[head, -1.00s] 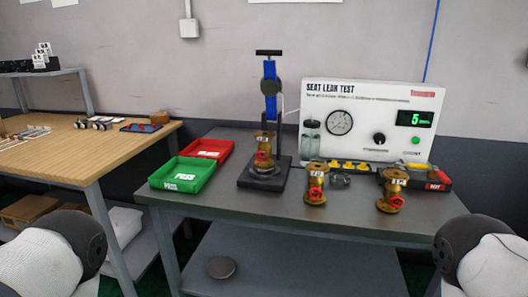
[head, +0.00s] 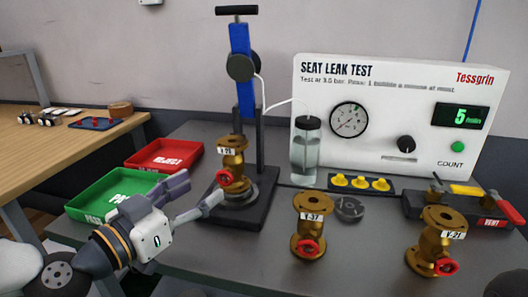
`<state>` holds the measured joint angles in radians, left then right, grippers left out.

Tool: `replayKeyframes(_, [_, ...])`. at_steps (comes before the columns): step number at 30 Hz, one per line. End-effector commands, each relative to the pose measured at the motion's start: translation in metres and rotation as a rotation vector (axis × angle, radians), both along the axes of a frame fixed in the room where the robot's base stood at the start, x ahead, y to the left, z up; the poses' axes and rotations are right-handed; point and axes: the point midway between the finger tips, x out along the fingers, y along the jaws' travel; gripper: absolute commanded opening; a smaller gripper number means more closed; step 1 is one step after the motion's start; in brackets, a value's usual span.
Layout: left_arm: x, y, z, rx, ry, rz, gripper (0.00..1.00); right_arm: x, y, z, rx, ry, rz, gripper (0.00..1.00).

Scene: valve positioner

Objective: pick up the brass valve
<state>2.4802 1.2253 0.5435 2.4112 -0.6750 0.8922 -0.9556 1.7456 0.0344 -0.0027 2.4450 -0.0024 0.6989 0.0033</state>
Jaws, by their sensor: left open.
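Three brass valves with red outlets show in the head view. One valve, labelled V-26 (head: 232,163), stands upright on the round base of the clamp stand (head: 241,80). A second valve, labelled V-37 (head: 312,232), stands on the table front centre. A third, labelled V-21 (head: 435,245), stands at the right. My left gripper (head: 199,191) is open and empty, its fingers pointing right toward the valve in the stand. The lower finger ends close to the stand's base; I cannot tell whether it touches. My right gripper is not in view.
A green PASS tray (head: 82,208) and a red REJECT tray (head: 165,156) lie at the left, the green one partly behind my left gripper. The white leak test panel (head: 330,80) stands at the back.

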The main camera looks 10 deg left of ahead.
Motion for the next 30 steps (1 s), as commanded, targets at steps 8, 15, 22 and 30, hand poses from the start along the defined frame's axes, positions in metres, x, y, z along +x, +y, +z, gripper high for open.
replayKeyframes(8, [0.044,-0.011,0.004,0.008,-0.027,0.011,0.60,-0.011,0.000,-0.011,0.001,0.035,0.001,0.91])
replayKeyframes(15, [0.079,-0.024,0.004,0.007,-0.026,0.011,0.60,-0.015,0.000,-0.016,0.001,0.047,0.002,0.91])
replayKeyframes(22, [0.114,-0.036,0.005,0.005,-0.025,0.012,0.60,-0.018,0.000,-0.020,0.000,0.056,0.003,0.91])
replayKeyframes(30, [0.115,-0.037,0.006,0.004,-0.026,0.011,0.48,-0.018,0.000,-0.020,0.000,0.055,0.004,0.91])
